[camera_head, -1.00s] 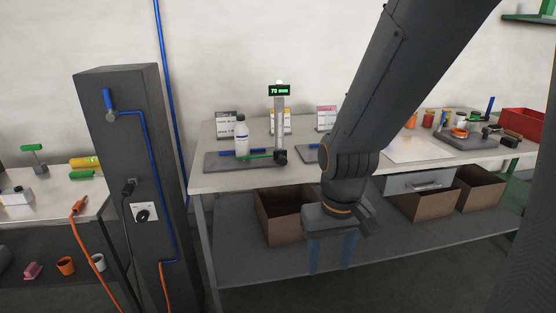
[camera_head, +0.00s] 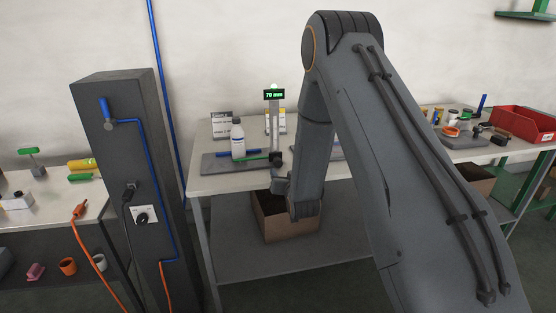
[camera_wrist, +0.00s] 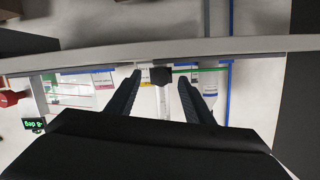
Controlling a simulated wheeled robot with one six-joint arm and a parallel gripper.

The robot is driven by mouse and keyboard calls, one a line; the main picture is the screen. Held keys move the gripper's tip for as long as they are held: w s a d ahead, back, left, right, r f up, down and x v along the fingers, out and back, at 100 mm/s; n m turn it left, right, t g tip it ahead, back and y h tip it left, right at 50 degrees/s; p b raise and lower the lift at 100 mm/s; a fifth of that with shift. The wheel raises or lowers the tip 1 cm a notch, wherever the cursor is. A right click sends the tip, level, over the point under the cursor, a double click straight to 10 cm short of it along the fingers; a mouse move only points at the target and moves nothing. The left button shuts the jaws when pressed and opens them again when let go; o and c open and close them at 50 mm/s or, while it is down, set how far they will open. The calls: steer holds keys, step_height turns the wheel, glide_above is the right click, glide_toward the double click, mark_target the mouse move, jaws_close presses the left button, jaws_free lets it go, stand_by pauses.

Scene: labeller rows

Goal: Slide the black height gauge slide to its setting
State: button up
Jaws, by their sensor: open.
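The height gauge (camera_head: 275,128) stands on the bench as a pale upright column, with a display (camera_head: 274,95) reading 70 mm on top. Its black slide (camera_head: 276,159) is low on the column, with a thin green arm reaching left. In the wrist view, which is upside down, the black slide (camera_wrist: 161,78) appears between my fingertips. My gripper (camera_wrist: 159,74) is open, one finger to each side of the slide; whether the slide is within finger depth I cannot tell. In the head view my gripper is a dark shape at the bench's front edge, its fingers not clear.
A white bottle (camera_head: 238,139) stands left of the column on a dark base plate (camera_head: 215,164). Cards stand behind. A cardboard box (camera_head: 288,232) sits on the shelf below. My arm hides the bench's middle. A dark pillar (camera_head: 120,190) stands left; a red bin (camera_head: 525,122) is far right.

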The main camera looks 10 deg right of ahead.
mark_target(279, 164)
steer(key=w+t+p, duration=0.1)
steer(key=t, duration=0.1)
steer(key=shift+w+t, duration=0.35)
steer(key=shift+t, duration=0.05)
steer(key=w+p, duration=0.1)
steer(key=w, duration=0.6)
steer(key=shift+w+p, duration=0.2)
steer(key=shift+p, duration=0.1)
